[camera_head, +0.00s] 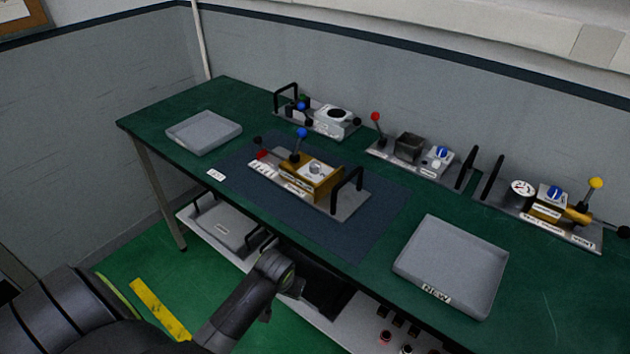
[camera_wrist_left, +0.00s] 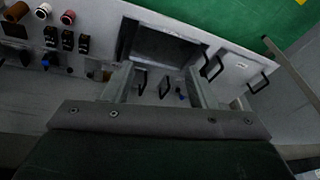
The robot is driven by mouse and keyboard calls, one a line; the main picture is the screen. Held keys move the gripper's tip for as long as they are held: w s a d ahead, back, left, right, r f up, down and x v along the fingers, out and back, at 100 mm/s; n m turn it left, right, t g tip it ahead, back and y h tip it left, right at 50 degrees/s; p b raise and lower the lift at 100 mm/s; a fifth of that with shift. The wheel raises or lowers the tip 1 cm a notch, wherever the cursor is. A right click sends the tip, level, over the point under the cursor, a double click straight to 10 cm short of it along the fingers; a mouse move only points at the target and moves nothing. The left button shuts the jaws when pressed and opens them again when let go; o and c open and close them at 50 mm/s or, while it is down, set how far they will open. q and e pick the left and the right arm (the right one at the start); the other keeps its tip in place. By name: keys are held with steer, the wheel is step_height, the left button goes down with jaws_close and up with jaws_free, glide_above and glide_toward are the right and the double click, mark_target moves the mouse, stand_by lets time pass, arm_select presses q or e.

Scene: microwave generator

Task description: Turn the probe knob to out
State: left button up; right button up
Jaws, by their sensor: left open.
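In the left wrist view my left gripper (camera_wrist_left: 158,88) is open and empty, facing the panel below the bench. My right gripper is not in view.
A grey tray (camera_head: 204,132) stands at the bench's left and a tray marked NEW (camera_head: 452,264) at the right. A lower shelf (camera_head: 217,229) and a panel with buttons and switches (camera_wrist_left: 67,40) lie under the bench edge. Bare green bench shows between the modules and trays.

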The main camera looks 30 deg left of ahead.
arm_select(q)
step_height(320, 180, up, 12)
steer(key=w+d+p, duration=0.1)
steer(key=w+p, duration=0.1)
steer(key=n+y, duration=0.1)
steer(key=n, duration=0.6)
glide_toward(315, 165)
steer(key=p+x, duration=0.2)
steer(key=x, duration=0.4)
steer(key=shift+w+f, duration=0.1)
steer(key=shift+f, duration=0.15)
steer(key=shift+x, duration=1.1)
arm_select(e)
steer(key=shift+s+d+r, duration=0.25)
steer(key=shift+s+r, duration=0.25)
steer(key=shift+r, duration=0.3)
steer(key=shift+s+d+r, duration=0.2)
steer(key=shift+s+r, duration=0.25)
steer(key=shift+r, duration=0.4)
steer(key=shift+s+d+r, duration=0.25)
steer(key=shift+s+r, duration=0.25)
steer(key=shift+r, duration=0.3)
arm_select(q)
steer(key=shift+a, duration=0.1)
steer(key=shift+m, duration=0.3)
steer(key=c, duration=1)
